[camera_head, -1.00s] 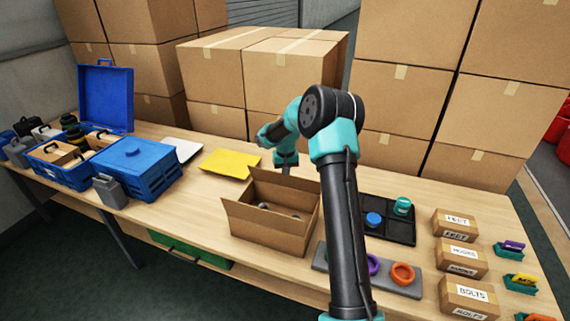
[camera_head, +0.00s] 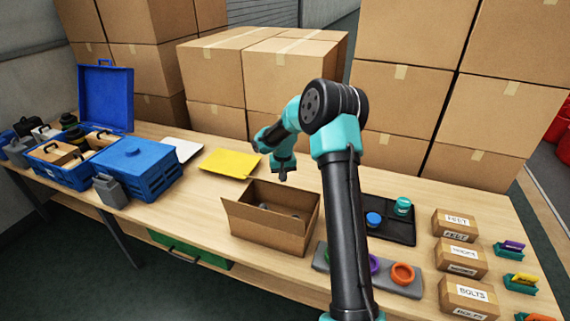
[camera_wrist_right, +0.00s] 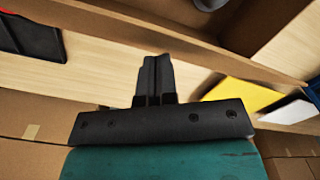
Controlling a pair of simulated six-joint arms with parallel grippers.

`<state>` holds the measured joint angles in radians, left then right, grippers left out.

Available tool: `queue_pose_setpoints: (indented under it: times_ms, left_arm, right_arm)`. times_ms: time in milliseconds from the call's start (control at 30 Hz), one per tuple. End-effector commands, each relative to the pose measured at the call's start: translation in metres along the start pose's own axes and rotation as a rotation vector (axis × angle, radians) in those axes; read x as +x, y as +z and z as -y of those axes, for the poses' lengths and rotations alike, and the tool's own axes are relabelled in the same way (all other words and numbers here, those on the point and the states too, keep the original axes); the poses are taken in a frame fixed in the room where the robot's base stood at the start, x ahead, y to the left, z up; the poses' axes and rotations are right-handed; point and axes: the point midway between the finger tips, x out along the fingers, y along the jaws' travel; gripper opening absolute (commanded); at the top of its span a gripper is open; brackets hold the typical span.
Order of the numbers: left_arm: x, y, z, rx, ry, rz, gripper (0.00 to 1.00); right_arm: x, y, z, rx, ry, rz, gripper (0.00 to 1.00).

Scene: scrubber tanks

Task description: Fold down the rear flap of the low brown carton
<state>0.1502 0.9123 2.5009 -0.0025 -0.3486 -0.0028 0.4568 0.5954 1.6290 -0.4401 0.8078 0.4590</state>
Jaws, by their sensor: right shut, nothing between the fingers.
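The low brown carton (camera_head: 268,238) stands open-topped on the table, with small grey items (camera_head: 292,213) inside. Its rear side (camera_head: 285,193) now shows a low top edge with no tall upright flap; whether the flap lies inward or outward I cannot tell. My right gripper (camera_head: 283,177) points down just above the rear edge, apart from it in the head view. In the right wrist view its fingers (camera_wrist_right: 155,75) are shut and empty, over bare wood beside the carton's long brown edge (camera_wrist_right: 190,38). My left gripper is not in view.
A yellow sheet (camera_head: 230,163) lies behind the carton to the left. A black tray (camera_head: 388,228) with blue and teal pieces and a grey ring board (camera_head: 400,288) are to the right. Blue crates (camera_head: 145,168) stand left; stacked cartons (camera_head: 290,75) are behind.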

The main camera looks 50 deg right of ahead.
Motion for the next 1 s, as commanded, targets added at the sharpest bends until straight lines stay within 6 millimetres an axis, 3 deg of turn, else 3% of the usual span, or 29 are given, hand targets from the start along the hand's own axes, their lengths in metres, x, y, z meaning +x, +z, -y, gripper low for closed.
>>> queue_pose_setpoints:
  times_ms: [400, 1000]
  left_arm:
    - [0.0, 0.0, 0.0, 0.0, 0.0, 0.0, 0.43]
    - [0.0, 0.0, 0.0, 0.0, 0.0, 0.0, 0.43]
  right_arm:
    - [0.0, 0.018, 0.01, 0.001, 0.0, 0.0, 0.0]
    - [0.007, 0.025, 0.014, -0.001, 0.0, 0.0, 0.0]
